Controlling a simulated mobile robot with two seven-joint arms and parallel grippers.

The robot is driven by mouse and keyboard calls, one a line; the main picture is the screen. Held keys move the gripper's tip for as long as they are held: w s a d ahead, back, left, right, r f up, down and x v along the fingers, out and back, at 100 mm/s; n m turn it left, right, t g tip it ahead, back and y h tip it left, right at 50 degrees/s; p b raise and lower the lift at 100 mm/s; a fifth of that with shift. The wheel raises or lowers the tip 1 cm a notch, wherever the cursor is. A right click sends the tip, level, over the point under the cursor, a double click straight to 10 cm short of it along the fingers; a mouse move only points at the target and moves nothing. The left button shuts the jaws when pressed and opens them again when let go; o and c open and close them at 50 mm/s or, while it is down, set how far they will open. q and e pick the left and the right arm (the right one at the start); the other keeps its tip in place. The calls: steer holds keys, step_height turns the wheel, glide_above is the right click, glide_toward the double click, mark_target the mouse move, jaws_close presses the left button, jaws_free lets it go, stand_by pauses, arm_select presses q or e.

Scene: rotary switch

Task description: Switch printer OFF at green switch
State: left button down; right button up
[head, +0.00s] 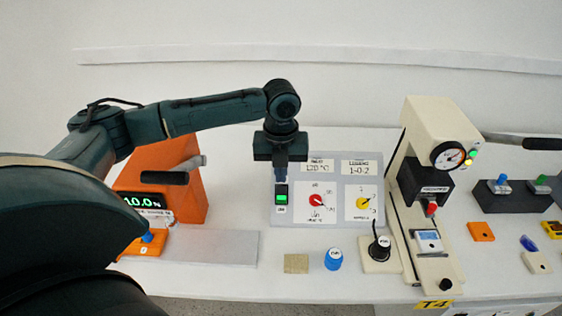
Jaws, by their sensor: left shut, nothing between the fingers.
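The green switch (281,198) is a small black rocker with a lit green face, at the left of a light grey control panel (331,222). A small label sits under it, too small to read. My left gripper (281,178) points down just above the switch, shut and empty, its fingertips near the switch's upper end. I cannot tell whether they touch it. No printer can be clearly made out. My right gripper is not in view.
The panel also has a red dial (316,200) and a yellow dial (362,203). An orange device (182,190) stands left, a cream press (431,150) with a gauge right. A blue knob (333,259) and tan block (296,263) lie in front.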

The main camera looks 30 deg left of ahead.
arm_select(q)
glide_above(282, 195)
steer(key=s+d, duration=0.1)
steer(key=s, duration=0.1)
step_height(282, 195, down, 5)
steer(key=shift+w+a+f+p, duration=0.15)
steer(key=shift+w+f+p, duration=0.1)
steer(key=shift+f, duration=0.2)
steer(key=shift+w+a+f+p, duration=0.15)
steer(key=shift+w+f, duration=0.1)
steer(key=shift+f, duration=0.2)
steer(key=shift+w+a+f, duration=0.25)
steer(key=shift+w+f, duration=0.15)
steer(key=shift+d, duration=0.1)
